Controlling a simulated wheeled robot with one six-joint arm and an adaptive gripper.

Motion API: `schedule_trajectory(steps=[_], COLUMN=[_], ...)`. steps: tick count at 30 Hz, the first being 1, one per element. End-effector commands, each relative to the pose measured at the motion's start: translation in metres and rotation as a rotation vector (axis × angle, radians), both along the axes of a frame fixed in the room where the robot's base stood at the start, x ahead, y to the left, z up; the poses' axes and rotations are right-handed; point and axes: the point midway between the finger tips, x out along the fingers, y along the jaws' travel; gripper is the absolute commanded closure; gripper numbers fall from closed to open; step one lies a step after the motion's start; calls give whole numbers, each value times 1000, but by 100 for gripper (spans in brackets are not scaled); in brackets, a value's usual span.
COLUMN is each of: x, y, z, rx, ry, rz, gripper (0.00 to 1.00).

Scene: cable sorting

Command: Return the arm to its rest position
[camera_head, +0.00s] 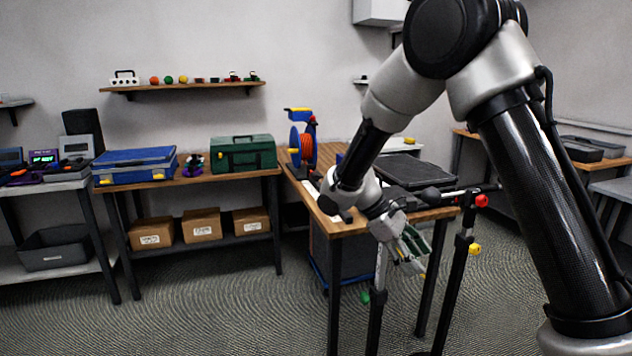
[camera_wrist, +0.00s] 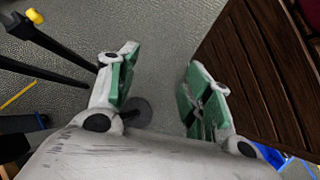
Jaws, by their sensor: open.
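My gripper (camera_head: 410,247) hangs at the end of my arm in the head view, beside the near edge of the wooden workbench (camera_head: 352,229) and in front of its legs. In the wrist view my gripper (camera_wrist: 158,90) shows two green-padded fingers spread wide apart. Nothing is between them but the patterned grey floor (camera_wrist: 165,40). My arm is bent, coming down from the upper right of the head view. It hides part of the workbench.
A black stand with a red knob (camera_head: 481,201) and a yellow knob (camera_head: 474,249) is close to the right of my gripper. A blue cable reel (camera_head: 302,145) and a dark flat case (camera_head: 414,173) are on the workbench. Open floor (camera_head: 220,318) lies to the left.

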Motion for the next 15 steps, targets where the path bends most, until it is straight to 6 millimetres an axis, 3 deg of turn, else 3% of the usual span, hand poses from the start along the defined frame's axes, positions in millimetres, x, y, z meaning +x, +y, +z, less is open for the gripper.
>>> schedule_trajectory(steps=[1,6,15], x=[-16,-69,-157], y=[-12,-41,-81], z=[18,58,112], rx=[65,261,550], ry=[-47,-196,-480], rz=[-78,-323,-661], gripper=[50,50,50])
